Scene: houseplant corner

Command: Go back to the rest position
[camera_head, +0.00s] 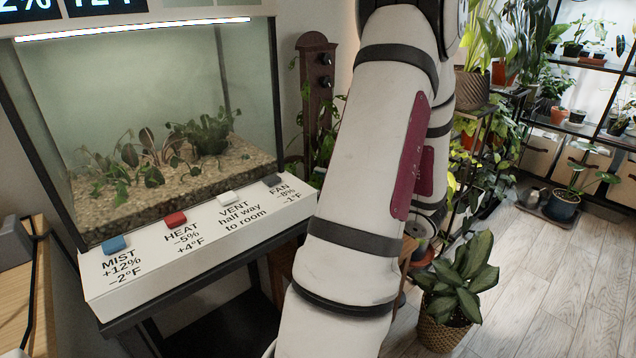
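My white arm with dark bands and a dark red panel rises through the middle of the head view, close to the camera. My gripper is not in this view, so its state does not show. To the left of the arm stands a glass terrarium (150,110) with small plants on pebbles. A white sloped panel (190,262) runs along its front. It bears a blue MIST button (114,244), a red HEAT button (175,219), a white VENT button (229,198) and a dark grey FAN button (272,180).
A potted leafy plant (460,275) stands on the floor just right of my arm. Plant shelves (570,125) and a plant in a dark pot (563,205) are farther back. A wooden surface (32,300) is at the left edge. Wood floor (560,300) at the lower right is clear.

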